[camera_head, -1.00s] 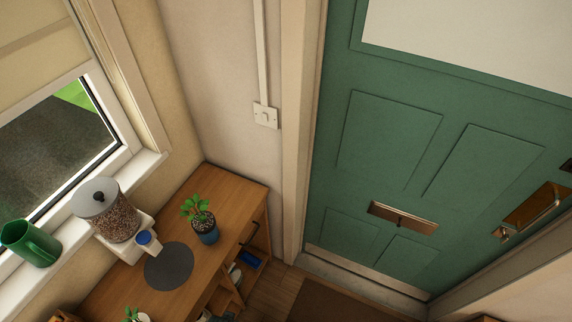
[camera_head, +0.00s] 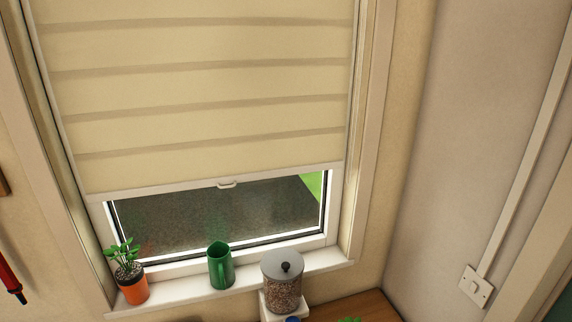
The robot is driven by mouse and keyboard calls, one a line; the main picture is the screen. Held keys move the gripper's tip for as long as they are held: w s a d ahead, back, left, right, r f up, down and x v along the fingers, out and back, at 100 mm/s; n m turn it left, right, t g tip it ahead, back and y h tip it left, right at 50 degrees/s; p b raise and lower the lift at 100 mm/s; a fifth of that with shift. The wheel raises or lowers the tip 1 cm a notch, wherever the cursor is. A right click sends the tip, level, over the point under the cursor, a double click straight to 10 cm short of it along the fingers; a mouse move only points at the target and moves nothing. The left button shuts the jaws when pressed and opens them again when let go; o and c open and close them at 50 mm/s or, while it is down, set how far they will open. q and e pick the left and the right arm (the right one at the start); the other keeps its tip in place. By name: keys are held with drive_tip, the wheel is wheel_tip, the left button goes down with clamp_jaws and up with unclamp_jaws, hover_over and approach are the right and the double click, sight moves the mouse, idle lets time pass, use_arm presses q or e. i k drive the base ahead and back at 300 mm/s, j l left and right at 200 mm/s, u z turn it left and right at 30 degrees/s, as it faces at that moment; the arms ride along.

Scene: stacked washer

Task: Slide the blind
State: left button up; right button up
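The blind (camera_head: 200,90) is a cream roman blind with several darker horizontal bands. It covers most of the window and hangs down to a pale bottom bar. A small white pull handle (camera_head: 228,184) sits at the middle of that bar. Below it a strip of window glass (camera_head: 215,218) is uncovered, with dark ground and a bit of green outside. Neither of my grippers is in view.
A glass dispenser (camera_head: 283,284) stands before the sill's right end, by a wooden top (camera_head: 355,306). A wall switch (camera_head: 476,287) is at right.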

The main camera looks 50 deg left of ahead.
sight(116, 174)
drive_tip(key=u, duration=2.2)
drive_tip(key=l+u, duration=0.1)
drive_tip(key=u, duration=0.25)
drive_tip(key=k+u, duration=0.1)
drive_tip(key=u, duration=0.3)
drive_tip(key=k+l+u, duration=0.1)
drive_tip(key=u, duration=0.25)
